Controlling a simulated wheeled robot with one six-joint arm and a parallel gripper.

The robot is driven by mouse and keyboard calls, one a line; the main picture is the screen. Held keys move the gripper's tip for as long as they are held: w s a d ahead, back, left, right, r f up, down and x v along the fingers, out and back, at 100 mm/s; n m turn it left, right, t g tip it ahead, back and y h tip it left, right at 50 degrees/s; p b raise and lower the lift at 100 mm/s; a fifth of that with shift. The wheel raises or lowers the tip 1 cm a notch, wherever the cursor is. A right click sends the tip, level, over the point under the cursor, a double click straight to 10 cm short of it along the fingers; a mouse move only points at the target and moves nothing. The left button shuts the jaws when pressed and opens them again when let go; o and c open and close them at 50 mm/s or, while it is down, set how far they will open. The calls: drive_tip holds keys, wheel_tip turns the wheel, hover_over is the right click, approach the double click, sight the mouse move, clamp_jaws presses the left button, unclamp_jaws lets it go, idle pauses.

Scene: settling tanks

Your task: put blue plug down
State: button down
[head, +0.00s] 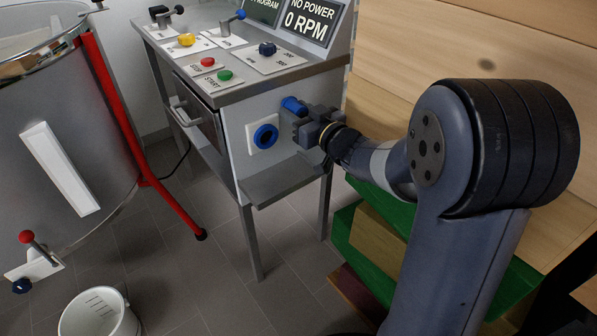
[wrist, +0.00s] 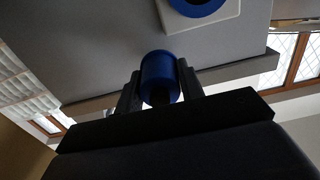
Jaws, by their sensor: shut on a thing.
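The blue plug (head: 293,105) is a short blue cylinder held at the tip of my gripper (head: 308,126). In the wrist view the plug (wrist: 160,77) sits between the two dark fingers of my gripper (wrist: 160,92), which are shut on it. The plug is in front of the grey side panel of the console (head: 233,123), to the right of and a little above a blue ring socket (head: 265,136) on a white plate. The socket's lower part also shows at the top of the wrist view (wrist: 196,6). I cannot tell whether the plug touches the panel.
A small grey shelf (head: 285,181) sticks out below the socket and looks empty. The console top holds buttons and knobs, with a "0 RPM" display (head: 308,20). A steel tank (head: 60,140) with a red leg and a white bucket (head: 100,314) stand at left. Green boxes (head: 425,270) lie at lower right.

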sight(298, 173)
wheel_tip(298, 173, down, 16)
drive_tip(key=b, duration=0.6)
drive_tip(key=shift+f+b, duration=0.65)
drive_tip(key=shift+b, duration=0.1)
drive_tip(key=c, duration=0.9)
unclamp_jaws()
drive_tip(key=shift+r, duration=0.15)
drive_tip(key=shift+r+p, duration=0.65)
drive_tip(key=shift+p, duration=0.2)
drive_tip(key=p+v, duration=0.2)
drive_tip(key=v, duration=1)
drive_tip(key=shift+f, duration=0.15)
